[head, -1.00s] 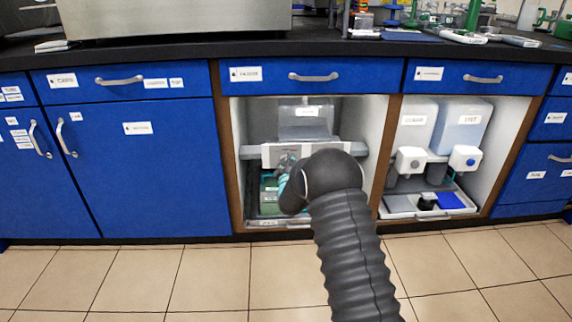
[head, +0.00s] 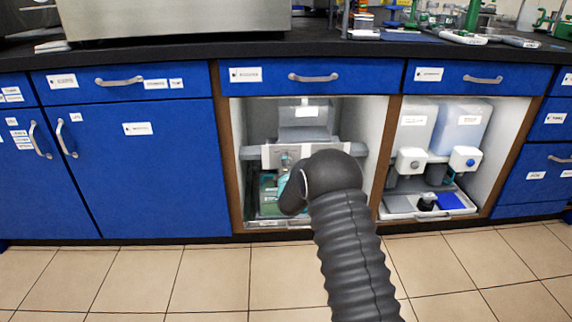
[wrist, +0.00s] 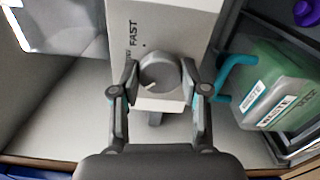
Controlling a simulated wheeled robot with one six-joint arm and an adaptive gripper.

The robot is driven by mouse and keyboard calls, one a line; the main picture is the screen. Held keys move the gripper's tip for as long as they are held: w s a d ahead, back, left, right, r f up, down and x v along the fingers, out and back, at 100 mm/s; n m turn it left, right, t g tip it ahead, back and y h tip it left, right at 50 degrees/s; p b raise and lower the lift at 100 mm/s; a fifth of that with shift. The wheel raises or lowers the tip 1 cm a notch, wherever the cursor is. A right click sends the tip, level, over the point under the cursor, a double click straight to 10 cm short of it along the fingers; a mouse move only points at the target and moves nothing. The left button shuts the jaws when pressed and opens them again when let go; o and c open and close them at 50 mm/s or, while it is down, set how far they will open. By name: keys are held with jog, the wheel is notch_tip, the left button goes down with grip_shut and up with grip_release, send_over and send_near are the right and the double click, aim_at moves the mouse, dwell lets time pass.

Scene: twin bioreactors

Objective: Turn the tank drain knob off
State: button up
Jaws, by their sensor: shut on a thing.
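The tank drain knob (wrist: 160,73) is a round grey dial on a white panel (wrist: 165,25) marked "FAST", in the wrist view. A light pointer line shows on its face, toward the lower left. My gripper (wrist: 160,82) has one finger on each side of the knob and is shut on it. In the head view my arm reaches into the middle open cabinet; the white panel (head: 275,156) shows there below a grey tank (head: 303,118). My arm hides most of the knob and gripper in that view.
A green waste container (wrist: 275,88) with a teal handle stands close beside the panel. The cabinet's brown frame (head: 224,160) bounds the opening. To the right, another open bay holds two tanks (head: 462,125) above a white tray (head: 400,204). The tiled floor in front is clear.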

jog(key=shift+a+n, duration=0.1)
jog(key=shift+n, duration=0.2)
jog(key=o, duration=1.1)
jog(key=shift+o, duration=0.2)
jog(key=shift+s, duration=0.1)
jog(key=s, duration=1.1)
jog(key=shift+s, duration=0.4)
